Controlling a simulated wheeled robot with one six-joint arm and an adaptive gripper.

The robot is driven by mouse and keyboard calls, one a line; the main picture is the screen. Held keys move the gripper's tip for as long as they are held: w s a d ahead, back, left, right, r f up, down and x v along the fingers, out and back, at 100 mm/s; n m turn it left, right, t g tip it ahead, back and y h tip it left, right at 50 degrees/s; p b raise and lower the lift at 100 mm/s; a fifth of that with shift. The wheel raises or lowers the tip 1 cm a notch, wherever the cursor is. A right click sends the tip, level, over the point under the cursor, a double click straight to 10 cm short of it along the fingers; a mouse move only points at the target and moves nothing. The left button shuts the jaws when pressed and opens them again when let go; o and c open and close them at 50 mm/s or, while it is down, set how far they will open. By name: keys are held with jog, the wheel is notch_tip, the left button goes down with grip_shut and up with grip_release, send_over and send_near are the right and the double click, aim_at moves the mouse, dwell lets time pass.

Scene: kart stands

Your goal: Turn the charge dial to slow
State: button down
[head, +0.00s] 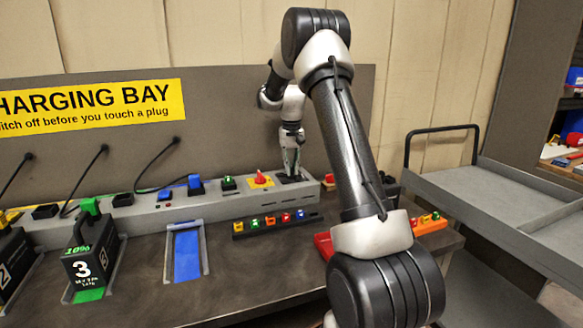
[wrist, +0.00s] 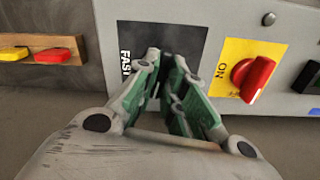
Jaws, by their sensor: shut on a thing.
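My gripper (head: 291,160) is at the right end of the grey charging console (head: 220,205), pointing down at a dark dial plate. In the wrist view its green-padded fingers (wrist: 168,70) reach onto the dark plate (wrist: 195,40) and are shut on the charge dial. The fingers hide the dial itself, so I cannot tell where it points. The label "FAST" (wrist: 125,68) shows at the plate's left edge in the wrist view. No "slow" label can be seen.
A red rotary switch (wrist: 252,78) marked "ON" on a yellow plate is close beside the dial plate. A strip of coloured buttons (head: 270,221) lies in front of the console. Battery 3 (head: 88,260) stands at left, and a grey cart (head: 490,190) at right.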

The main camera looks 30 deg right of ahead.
jog(key=shift+n, duration=1.2)
jog(key=c, duration=1.5)
grip_release()
jog(key=shift+r, duration=0.1)
notch_tip(320, 180, up, 12)
jog(key=shift+w, duration=0.15)
